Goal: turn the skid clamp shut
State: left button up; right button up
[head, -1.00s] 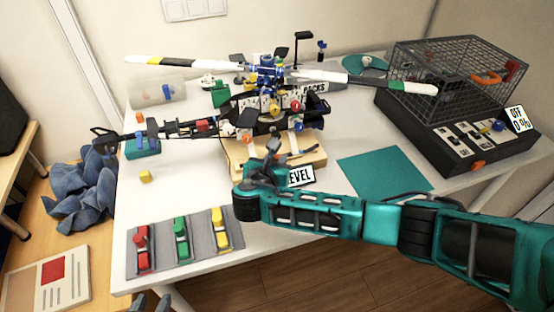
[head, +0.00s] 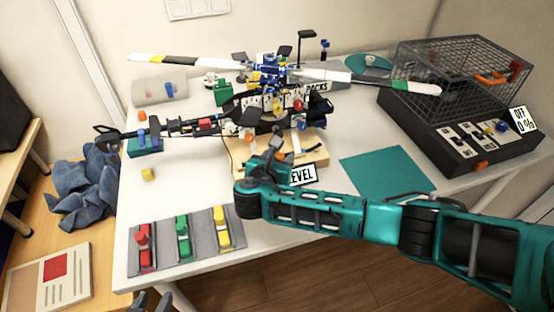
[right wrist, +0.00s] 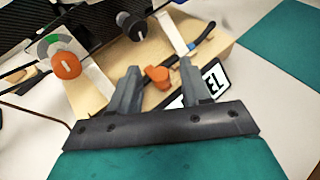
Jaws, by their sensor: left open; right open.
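A small orange clamp knob (right wrist: 157,76) stands on the wooden block (right wrist: 222,48) under the model helicopter; I take it to be the skid clamp. In the right wrist view it lies between and just beyond the two grey fingers of my right gripper (right wrist: 160,88), which is open. No contact is visible. In the head view my right gripper (head: 270,156) is over the block's front and partly hides the clamp. My left gripper (head: 152,303) is at the bottom edge, only its fingertips showing, open and away from the block.
The helicopter (head: 268,100) stands over the block, with an orange dial knob (right wrist: 66,65) and a black knob (right wrist: 132,25) near my right gripper. A LEVEL plate (head: 303,176) is at the block's front. A teal mat (head: 388,173) and a caged black box (head: 450,140) are to the right.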

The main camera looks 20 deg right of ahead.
jog(key=v, duration=1.3)
pick_arm(q)
jog(key=shift+s, duration=0.15)
